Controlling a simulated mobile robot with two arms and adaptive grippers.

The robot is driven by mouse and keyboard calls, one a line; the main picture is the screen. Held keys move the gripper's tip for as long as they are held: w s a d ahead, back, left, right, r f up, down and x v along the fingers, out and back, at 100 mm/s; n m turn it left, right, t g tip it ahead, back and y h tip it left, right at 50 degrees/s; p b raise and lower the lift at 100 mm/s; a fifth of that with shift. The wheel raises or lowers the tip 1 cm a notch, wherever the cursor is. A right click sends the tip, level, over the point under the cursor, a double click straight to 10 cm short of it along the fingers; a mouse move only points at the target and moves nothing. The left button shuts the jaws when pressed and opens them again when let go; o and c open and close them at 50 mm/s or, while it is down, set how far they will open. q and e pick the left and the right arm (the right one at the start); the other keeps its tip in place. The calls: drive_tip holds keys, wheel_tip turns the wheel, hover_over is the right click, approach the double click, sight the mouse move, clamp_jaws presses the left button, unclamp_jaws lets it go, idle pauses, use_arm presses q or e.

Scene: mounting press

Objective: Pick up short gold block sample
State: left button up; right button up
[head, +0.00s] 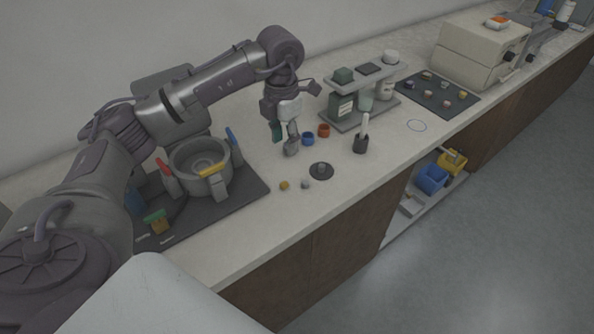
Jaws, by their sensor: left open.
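A small short gold block sample (284,185) sits on the pale countertop, near its front edge and right of the dark mat. A small grey sample (306,184) lies just to its right. My left gripper (284,148) points down over the counter, behind the gold sample and apart from it. Its fingers are open and nothing shows between them. My right gripper is not in view.
A dark round disc with a knob (321,170) lies right of the samples. Blue (308,139) and red (324,131) rings lie behind it. A dark cup with a brush (361,143) and a bottle rack (350,118) stand further right. A mat with a press pot (200,165) is left.

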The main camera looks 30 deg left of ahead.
use_arm(q)
drive_tip(key=p, duration=0.1)
hover_over(284, 183)
drive_tip(key=f, duration=0.6)
drive_tip(key=shift+s+a, duration=0.1)
drive_tip(key=shift+s, duration=0.15)
wheel_tip(284, 183, down, 3)
drive_tip(key=shift+w+f+p, duration=0.1)
drive_tip(key=shift+p, duration=0.7)
drive_tip(key=f, duration=0.3)
drive_tip(key=shift+w+d+f+p, duration=0.15)
drive_tip(key=shift+d+f+p, duration=0.05)
drive_tip(key=shift+p, duration=0.2)
drive_tip(key=shift+f, duration=0.15)
drive_tip(key=c, duration=0.7)
clamp_jaws()
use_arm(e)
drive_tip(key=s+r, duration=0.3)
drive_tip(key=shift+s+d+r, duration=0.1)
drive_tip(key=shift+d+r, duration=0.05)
